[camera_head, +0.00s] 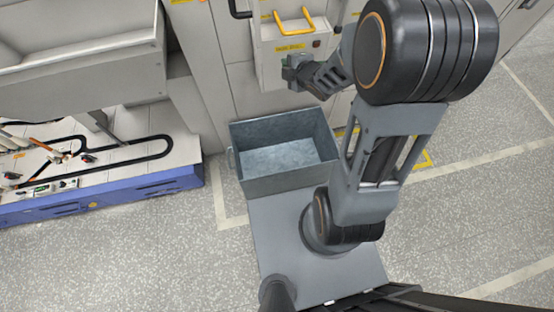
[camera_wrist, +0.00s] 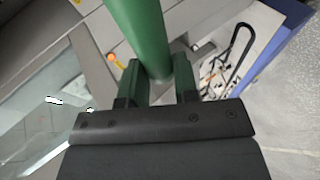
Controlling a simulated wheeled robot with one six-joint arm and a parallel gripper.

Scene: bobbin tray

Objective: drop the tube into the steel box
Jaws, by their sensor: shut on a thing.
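My gripper (camera_wrist: 158,85) is shut on a green tube (camera_wrist: 138,30), which runs up out of the top of the wrist view. In the head view my gripper (camera_head: 294,72) is small, in front of the pale cabinet, and the tube hardly shows there. The steel box (camera_head: 290,182) is an open grey metal bin on a grey platform in the middle of the head view. Its inside looks empty. In that picture my gripper appears beyond the box's far rim; its height above the box is hard to tell.
A pale cabinet with yellow handles (camera_head: 293,20) stands behind the box. On the left are a grey trough (camera_head: 90,65) and a blue-edged machine bed (camera_head: 110,195) with a black looped track (camera_head: 120,150). Speckled floor lies open on both sides.

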